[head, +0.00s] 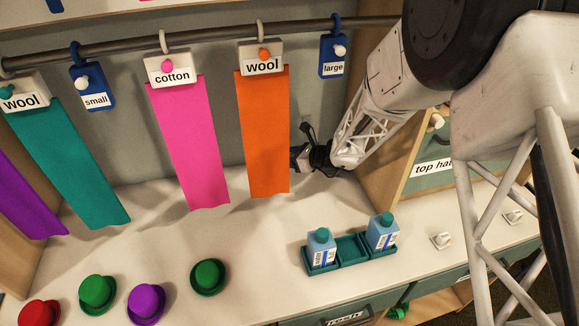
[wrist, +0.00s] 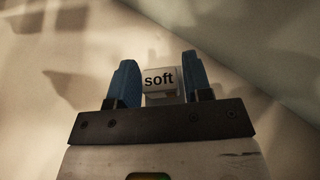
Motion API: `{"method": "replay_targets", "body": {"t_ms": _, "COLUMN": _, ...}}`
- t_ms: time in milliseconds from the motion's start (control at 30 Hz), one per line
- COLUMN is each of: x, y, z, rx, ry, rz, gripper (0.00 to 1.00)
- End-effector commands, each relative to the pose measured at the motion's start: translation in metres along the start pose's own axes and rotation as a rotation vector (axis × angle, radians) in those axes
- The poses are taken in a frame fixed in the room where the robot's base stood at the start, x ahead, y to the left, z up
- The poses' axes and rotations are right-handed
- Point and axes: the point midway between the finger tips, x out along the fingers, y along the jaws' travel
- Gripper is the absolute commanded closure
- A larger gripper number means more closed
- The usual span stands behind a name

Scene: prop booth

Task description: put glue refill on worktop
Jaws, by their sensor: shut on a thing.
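My gripper (head: 302,158) is in front of the back wall, right of the orange strip, above the pale worktop (head: 250,222). In the wrist view my gripper (wrist: 161,82) has its two blue fingers shut on a small white block (wrist: 160,80) labelled "soft". In the head view this block is too small and dark to read. Two light-blue bottles with teal caps, a left one (head: 320,247) and a right one (head: 382,233), stand in the end compartments of a teal tray (head: 350,249). I cannot read their labels, so I cannot tell whether either is the glue refill.
Teal, pink (head: 190,145) and orange (head: 263,135) strips hang from a rail (head: 205,38), with blue tags "small" (head: 94,88) and "large" (head: 333,56). Several hats, including a purple one (head: 146,303), lie at the front left. A wooden divider (head: 385,150) stands right. The worktop's middle is clear.

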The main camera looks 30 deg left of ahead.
Motion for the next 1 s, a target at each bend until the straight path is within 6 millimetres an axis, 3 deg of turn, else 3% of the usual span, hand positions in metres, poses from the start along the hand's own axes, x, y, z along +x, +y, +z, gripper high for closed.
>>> {"method": "replay_targets", "body": {"t_ms": 433, "x": 0.002, "y": 0.000, "z": -0.005, "rx": -0.001, "ry": 0.000, "rz": 0.000, "gripper": 0.77}}
{"method": "replay_targets", "body": {"t_ms": 800, "x": 0.015, "y": -0.001, "z": -0.035, "rx": 0.000, "ry": 0.000, "rz": -0.001, "gripper": 0.77}}
{"method": "replay_targets", "body": {"t_ms": 1000, "x": 0.016, "y": -0.001, "z": -0.038, "rx": -0.001, "ry": 0.000, "rz": -0.001, "gripper": 0.77}}
